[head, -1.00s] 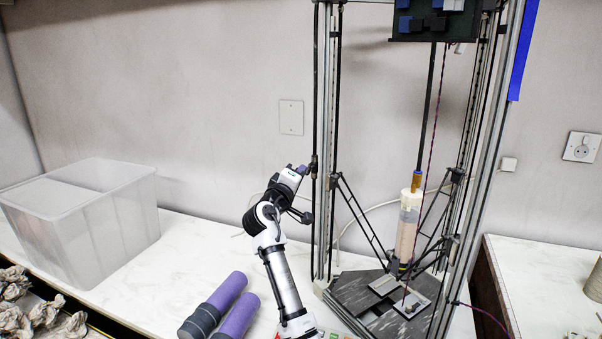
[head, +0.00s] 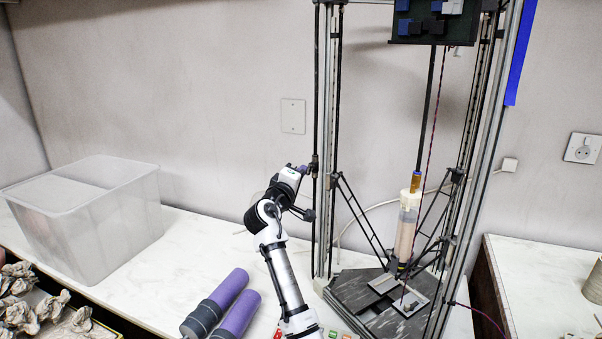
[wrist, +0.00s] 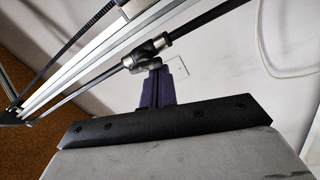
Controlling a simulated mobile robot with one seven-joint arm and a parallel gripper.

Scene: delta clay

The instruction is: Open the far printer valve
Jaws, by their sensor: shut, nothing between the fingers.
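A dark metal valve (wrist: 148,52) sits in line on a black pipe beside the silver rail of the printer frame. In the head view a small dark fitting (head: 314,166) on the printer's left upright appears to be this valve. My gripper (wrist: 160,72) has its purple fingers together, with nothing between them. The fingertips are right at the valve's lower side in the wrist view. I cannot tell whether they touch it, and they partly hide its near side. In the head view my gripper (head: 304,169) reaches the left upright from its left side.
The tall printer frame (head: 326,100) holds a clay cylinder (head: 407,232) over a dark base (head: 357,290). A clear plastic bin (head: 95,235) stands left, with two purple-and-grey tubes (head: 236,316) in front. Free white tabletop (head: 195,245) lies between bin and arm.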

